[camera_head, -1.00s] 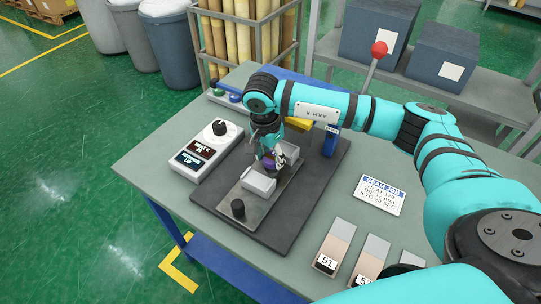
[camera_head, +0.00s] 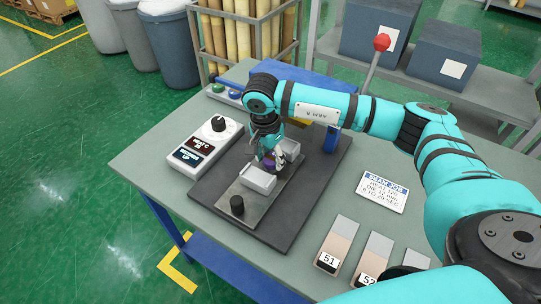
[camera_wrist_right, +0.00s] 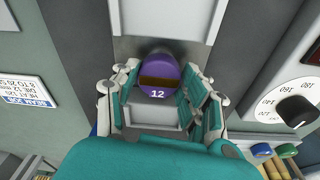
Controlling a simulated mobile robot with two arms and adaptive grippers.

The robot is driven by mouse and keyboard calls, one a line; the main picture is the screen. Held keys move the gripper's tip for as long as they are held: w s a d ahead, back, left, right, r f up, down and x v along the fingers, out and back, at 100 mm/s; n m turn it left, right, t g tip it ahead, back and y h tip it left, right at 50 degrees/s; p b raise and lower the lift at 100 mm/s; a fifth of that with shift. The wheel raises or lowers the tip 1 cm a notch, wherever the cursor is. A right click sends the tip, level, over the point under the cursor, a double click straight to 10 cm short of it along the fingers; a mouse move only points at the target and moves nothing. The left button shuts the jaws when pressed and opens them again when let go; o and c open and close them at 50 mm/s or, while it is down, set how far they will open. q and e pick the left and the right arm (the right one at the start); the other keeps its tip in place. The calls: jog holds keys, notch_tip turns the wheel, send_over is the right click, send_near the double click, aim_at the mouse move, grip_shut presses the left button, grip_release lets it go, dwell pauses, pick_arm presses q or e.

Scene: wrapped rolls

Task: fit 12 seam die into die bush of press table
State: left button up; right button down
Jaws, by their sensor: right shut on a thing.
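My right gripper (camera_head: 270,158) is shut on the purple die (camera_wrist_right: 158,75), which is marked 12 and has a dark brown slot across it. In the wrist view the die sits between the fingers, over a grey strip between two pale blocks. In the head view only a little of the purple die (camera_head: 268,163) shows under the fingers. The press table is a dark base (camera_head: 300,218) with a grey plate and pale blocks (camera_head: 259,179). The die bush is hidden by the die and gripper, so I cannot tell whether the die touches it. My left gripper is out of view.
A control box with a dial (camera_head: 206,145) stands left of the press. A black knob (camera_head: 237,205) stands on the plate's front. A job card (camera_head: 385,191) and sample strips (camera_head: 336,243) lie at right. A red-knobbed lever (camera_head: 382,42) rises behind my arm.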

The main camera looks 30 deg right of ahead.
jog(key=c, duration=0.6)
grip_release()
jog(key=shift+r, duration=0.1)
notch_tip(320, 180, up, 12)
jog(key=a, duration=0.1)
jog(key=shift+s+a, duration=0.2)
jog(key=shift+s, duration=0.05)
jog(key=shift+f, duration=0.2)
